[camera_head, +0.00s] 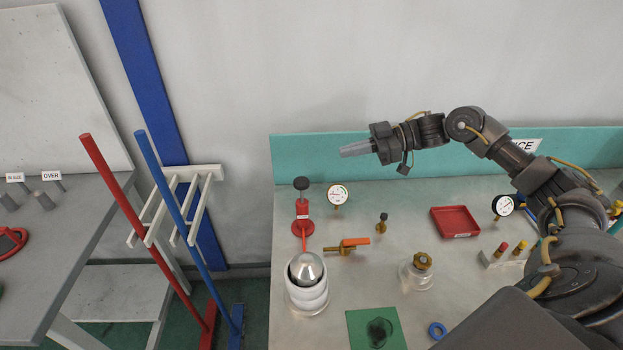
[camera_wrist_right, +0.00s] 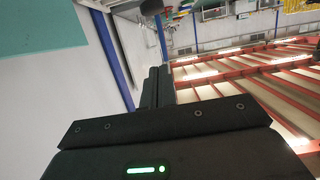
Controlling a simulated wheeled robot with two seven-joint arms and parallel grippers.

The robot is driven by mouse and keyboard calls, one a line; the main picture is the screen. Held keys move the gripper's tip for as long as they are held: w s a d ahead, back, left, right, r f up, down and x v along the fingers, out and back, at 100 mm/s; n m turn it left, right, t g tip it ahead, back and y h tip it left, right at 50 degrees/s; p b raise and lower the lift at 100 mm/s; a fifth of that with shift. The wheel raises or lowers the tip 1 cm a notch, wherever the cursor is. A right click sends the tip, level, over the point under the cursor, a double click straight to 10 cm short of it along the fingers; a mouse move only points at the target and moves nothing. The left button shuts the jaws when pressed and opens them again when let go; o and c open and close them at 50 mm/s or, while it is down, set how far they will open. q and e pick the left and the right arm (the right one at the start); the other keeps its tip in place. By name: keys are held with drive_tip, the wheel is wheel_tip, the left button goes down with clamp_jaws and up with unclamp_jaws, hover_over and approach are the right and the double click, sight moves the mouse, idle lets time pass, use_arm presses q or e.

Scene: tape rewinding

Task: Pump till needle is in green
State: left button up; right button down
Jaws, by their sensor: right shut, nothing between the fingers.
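A red hand pump (camera_head: 300,218) with a dark round knob (camera_head: 301,183) on top stands at the left back of the bench. A white round gauge (camera_head: 338,194) is just right of it; its needle is too small to read. A second gauge (camera_head: 503,205) sits farther right, partly beside my arm. My right gripper (camera_head: 343,152) is shut and empty, raised above and to the right of the pump, pointing left. In the right wrist view its fingers (camera_wrist_right: 156,88) lie together, and the knob (camera_wrist_right: 151,8) seems to show at the top edge. My left gripper is not in view.
The bench also holds a silver dome on a white base (camera_head: 306,280), an orange-handled valve (camera_head: 348,245), a red tray (camera_head: 455,222), a glass jar (camera_head: 418,272) and a green mat (camera_head: 362,330). Red and blue poles (camera_head: 170,195) stand left of the bench.

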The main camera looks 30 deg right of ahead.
drive_tip(key=p, duration=0.5)
hover_over(302, 191)
drive_tip(key=w+d, duration=0.1)
drive_tip(key=d, duration=0.2)
drive_tip(key=shift+a+f, duration=0.25)
drive_tip(key=shift+f, duration=0.8)
drive_tip(key=f, duration=0.4)
drive_tip(key=shift+d+f, duration=0.2)
